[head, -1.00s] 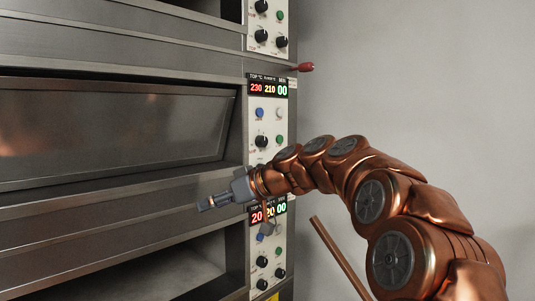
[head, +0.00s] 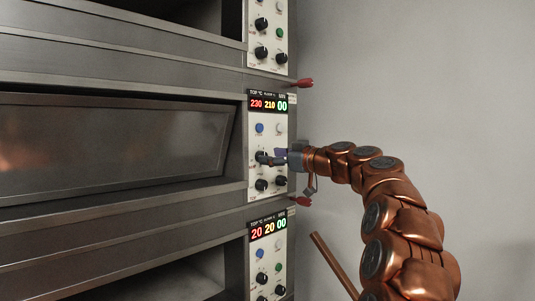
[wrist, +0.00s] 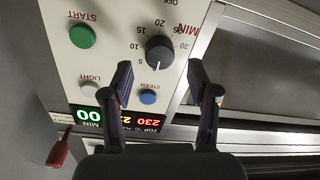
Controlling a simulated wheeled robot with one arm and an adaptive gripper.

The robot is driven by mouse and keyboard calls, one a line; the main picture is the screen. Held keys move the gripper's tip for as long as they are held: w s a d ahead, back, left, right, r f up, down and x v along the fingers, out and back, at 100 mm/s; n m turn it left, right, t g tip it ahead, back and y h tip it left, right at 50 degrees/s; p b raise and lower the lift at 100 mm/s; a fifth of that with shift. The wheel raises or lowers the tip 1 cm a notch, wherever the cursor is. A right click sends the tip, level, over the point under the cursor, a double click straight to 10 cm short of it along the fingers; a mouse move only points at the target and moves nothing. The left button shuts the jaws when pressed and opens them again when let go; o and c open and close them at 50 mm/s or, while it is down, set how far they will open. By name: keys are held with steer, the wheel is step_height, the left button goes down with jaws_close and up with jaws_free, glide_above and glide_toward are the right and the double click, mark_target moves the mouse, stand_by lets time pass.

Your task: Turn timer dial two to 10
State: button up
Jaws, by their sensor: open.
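The middle oven deck's control panel (head: 253,142) has a display (head: 268,104) reading 230, 210 and 00. Its black timer dial (wrist: 159,50) appears upside down in the wrist view, ringed by numbers from 5 to 30. The white pointer mark points down in that view, beside the 5 and not at the 10. The dial (head: 260,156) is partly hidden by my gripper in the head view. My gripper (wrist: 160,68) is open and empty, its fingertips spread to either side just below the dial. Contact cannot be told.
A green START button (wrist: 82,36), a LIGHT button (wrist: 89,89) and a blue STEAM button (wrist: 148,96) lie close to the fingers. Red handles (head: 304,83) stick out at the panel's right edge. The wall at right is bare.

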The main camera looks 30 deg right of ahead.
steer(key=shift+x, duration=1.25)
steer(key=shift+c, duration=0.4)
steer(key=shift+f, duration=0.1)
jaws_close()
steer(key=shift+f+m+b, duration=0.15)
steer(key=shift+m+b, duration=0.25)
steer(key=shift+b, duration=0.3)
steer(key=m+p, duration=0.2)
steer(key=m, duration=0.6)
steer(key=m+p, duration=0.3)
steer(key=m, duration=0.5)
steer(key=shift+d+t, duration=0.2)
steer(key=shift+t, duration=0.1)
